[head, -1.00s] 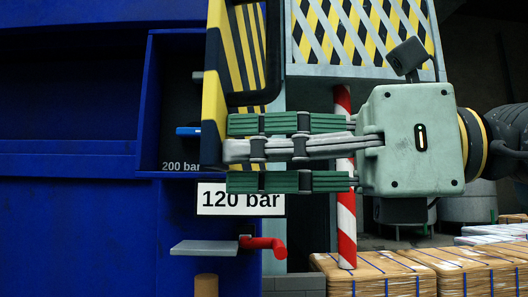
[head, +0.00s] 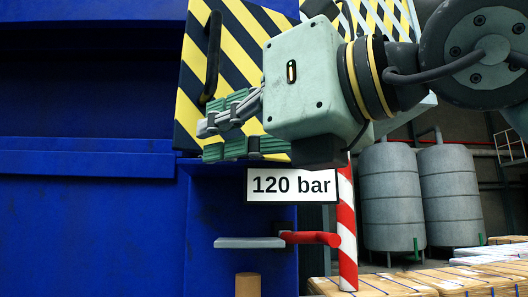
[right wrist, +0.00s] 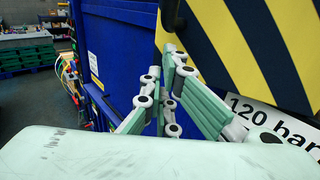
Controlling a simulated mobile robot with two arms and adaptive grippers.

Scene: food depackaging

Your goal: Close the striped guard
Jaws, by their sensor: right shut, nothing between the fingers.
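The yellow-and-black striped guard (head: 237,42) faces me at the top of the head view, with a dark bar handle (head: 212,58) near its left edge. In the right wrist view the guard (right wrist: 250,45) fills the upper right. My right gripper (head: 207,141) is shut and empty, in front of the guard's lower part and below the handle. Its fingers (right wrist: 168,100) show beside the guard's edge; whether they touch it is unclear. My left gripper is out of view.
Below the guard are the 120 bar sign (head: 291,186), a grey shelf (head: 249,243) and a red lever (head: 315,238). A red-and-white post (head: 347,225) stands to their right. Strapped boxes (head: 400,285) and grey tanks (head: 395,195) lie beyond. The blue machine (head: 85,200) fills the left.

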